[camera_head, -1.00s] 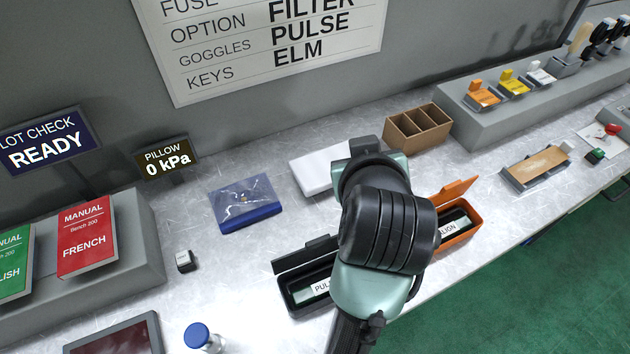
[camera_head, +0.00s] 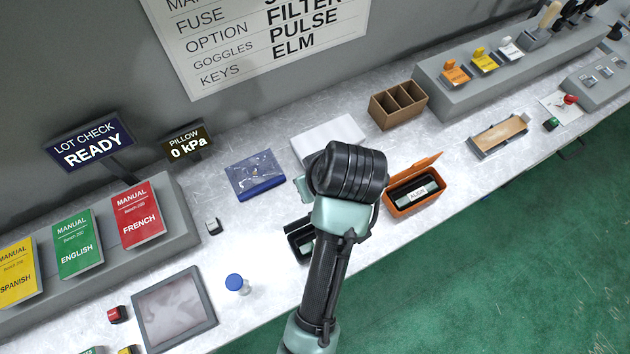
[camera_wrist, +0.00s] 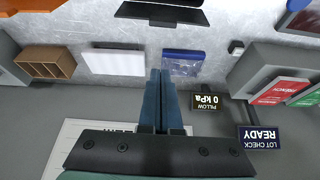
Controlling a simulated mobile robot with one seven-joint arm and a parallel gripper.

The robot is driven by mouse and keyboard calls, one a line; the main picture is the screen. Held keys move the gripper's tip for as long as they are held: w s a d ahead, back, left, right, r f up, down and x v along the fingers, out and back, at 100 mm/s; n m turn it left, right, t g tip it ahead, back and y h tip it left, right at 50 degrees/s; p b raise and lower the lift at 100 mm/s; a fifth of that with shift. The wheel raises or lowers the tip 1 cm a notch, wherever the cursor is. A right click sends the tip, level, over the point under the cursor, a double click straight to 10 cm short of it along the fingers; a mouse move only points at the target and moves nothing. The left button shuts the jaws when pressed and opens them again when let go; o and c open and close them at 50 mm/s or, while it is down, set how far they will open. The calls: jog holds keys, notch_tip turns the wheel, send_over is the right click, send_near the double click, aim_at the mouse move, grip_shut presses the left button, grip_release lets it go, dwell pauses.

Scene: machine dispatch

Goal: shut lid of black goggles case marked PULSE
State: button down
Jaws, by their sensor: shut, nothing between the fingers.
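The black goggles case (camera_head: 296,245) is mostly hidden behind my arm in the head view; only its left end shows. Its label and lid are hidden there. In the wrist view the case (camera_wrist: 165,13) is cut off at the top edge, and its lid angle is hard to judge. My gripper (camera_wrist: 160,73) has its two blue fingers together and empty, with the tips apart from the case. In the head view the fingers are hidden behind my wrist and forearm.
An orange case (camera_head: 414,190) with a raised lid stands right of my arm. Behind are a white box (camera_head: 328,138), a blue pouch (camera_head: 256,177) and a brown divided box (camera_head: 398,104). A blue-capped bottle (camera_head: 237,284) and a tablet (camera_head: 174,309) are at front left.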

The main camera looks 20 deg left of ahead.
jog(key=f+p, duration=0.1)
jog(key=f, duration=0.1)
jog(key=f+p, duration=0.1)
jog(key=f, duration=0.1)
jog(key=f+p, duration=0.1)
jog(key=f, duration=0.2)
jog(key=shift+s+d+p, duration=0.3)
jog(key=shift+s+d, duration=0.05)
jog(key=shift+d, duration=0.05)
jog(key=shift+f, duration=0.1)
jog(key=shift+w, duration=0.1)
